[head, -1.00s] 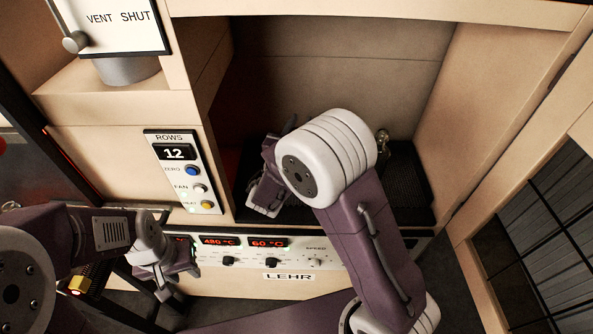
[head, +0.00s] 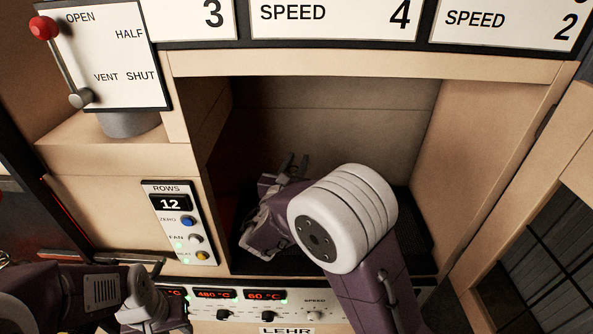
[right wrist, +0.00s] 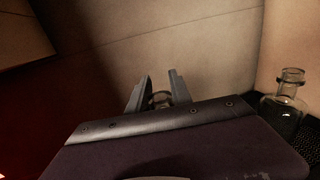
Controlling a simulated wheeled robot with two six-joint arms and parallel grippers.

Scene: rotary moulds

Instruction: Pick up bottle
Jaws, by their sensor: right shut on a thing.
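My right gripper (head: 293,166) reaches into the open recess above the LEHR panel, fingers pointing to its back wall. In the right wrist view its two fingers (right wrist: 158,92) are closed on a glass bottle (right wrist: 160,99), of which only the round mouth shows between them. The rest of that bottle is hidden by my gripper body. A second clear glass bottle (right wrist: 285,106) stands upright to the right, on the dark mesh. In the head view my arm hides both bottles. My left gripper (head: 155,318) is low at the left, its fingertips not clearly seen.
The recess has side walls (head: 480,150) and a dark mesh floor (head: 415,235). The ROWS panel (head: 178,222) reading 12 is on its left. A vent lever (head: 62,60) with a red knob is at upper left. The LEHR controls (head: 262,307) run along the front.

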